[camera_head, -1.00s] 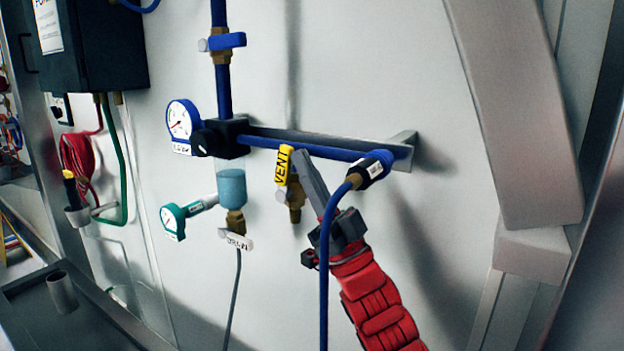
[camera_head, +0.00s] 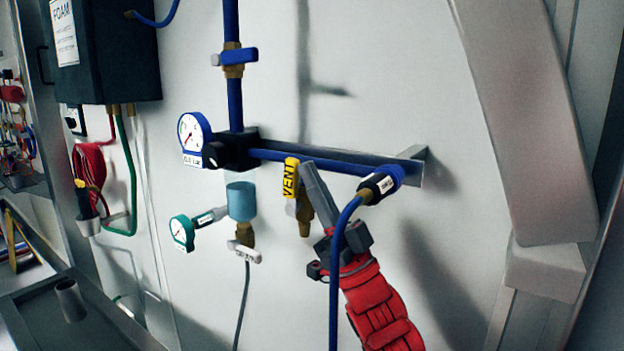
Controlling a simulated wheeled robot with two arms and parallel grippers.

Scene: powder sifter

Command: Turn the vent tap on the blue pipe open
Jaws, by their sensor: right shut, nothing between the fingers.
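The vent tap, with a yellow handle (camera_head: 291,178) marked VENT, hangs under the horizontal blue pipe (camera_head: 310,161); its brass body (camera_head: 305,216) shows below. The handle stands nearly upright, slightly tilted. My right gripper (camera_head: 312,180) is shut and empty, its dark fingers pointing up just right of the yellow handle. The fingertips look very close to the handle; I cannot tell whether they touch it. A blue hose (camera_head: 337,270) runs down in front of my right gripper and hides part of it. My left gripper is not in view.
A blue-rimmed gauge (camera_head: 192,134) and black regulator (camera_head: 231,149) sit left of the tap. A blue valve (camera_head: 234,57) is above.

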